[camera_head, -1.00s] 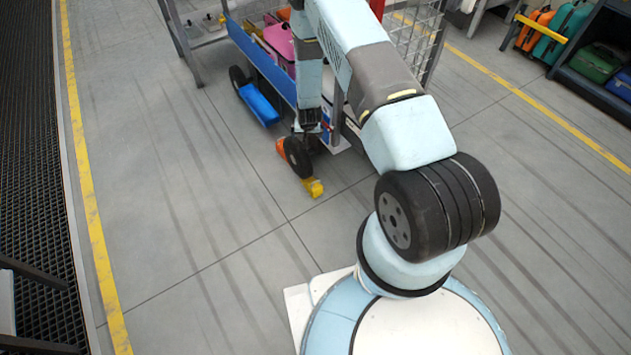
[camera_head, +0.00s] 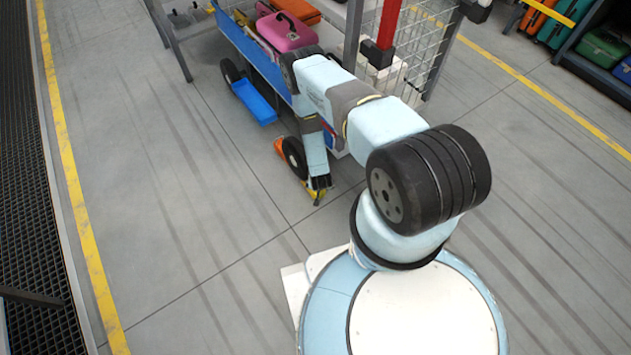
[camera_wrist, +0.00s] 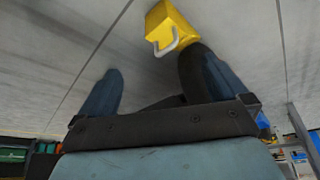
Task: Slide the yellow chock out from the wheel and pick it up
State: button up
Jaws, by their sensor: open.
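The yellow chock (camera_head: 309,190) is on the floor at the near side of the black cart wheel (camera_head: 295,157), partly hidden by my gripper (camera_head: 318,197). An orange chock (camera_head: 280,146) is at the wheel's far side. In the wrist view the yellow chock (camera_wrist: 172,22) shows a pale loop handle (camera_wrist: 168,46) on its face. My gripper (camera_wrist: 150,78) is open and empty there, with its two dark fingers apart. The chock is ahead of the fingertips, nearer the right finger, and the handle is close to that finger's tip. I cannot tell whether they touch.
The cart's blue side (camera_head: 260,58) and load, with a pink case (camera_head: 287,32), stand behind the wheel. A blue piece (camera_head: 254,102) hangs low beside the cart's other wheel (camera_head: 230,72). The floor left of and in front of the chock is clear.

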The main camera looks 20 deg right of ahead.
jog(key=shift+a, duration=0.25)
jog(key=shift+w, duration=0.1)
jog(key=x, duration=1.3)
jog(key=shift+w+f, duration=0.2)
jog(key=shift+f, duration=0.15)
jog(key=shift+c, duration=0.5)
jog(key=shift+s, duration=0.1)
jog(key=c, duration=1.1)
jog(key=shift+s+a, duration=0.4)
jog(key=shift+a, duration=0.95)
jog(key=shift+s+a, duration=0.45)
jog(key=shift+a, duration=0.95)
jog(key=shift+s+a, duration=0.4)
jog(key=shift+a, duration=0.95)
jog(key=shift+c, duration=0.2)
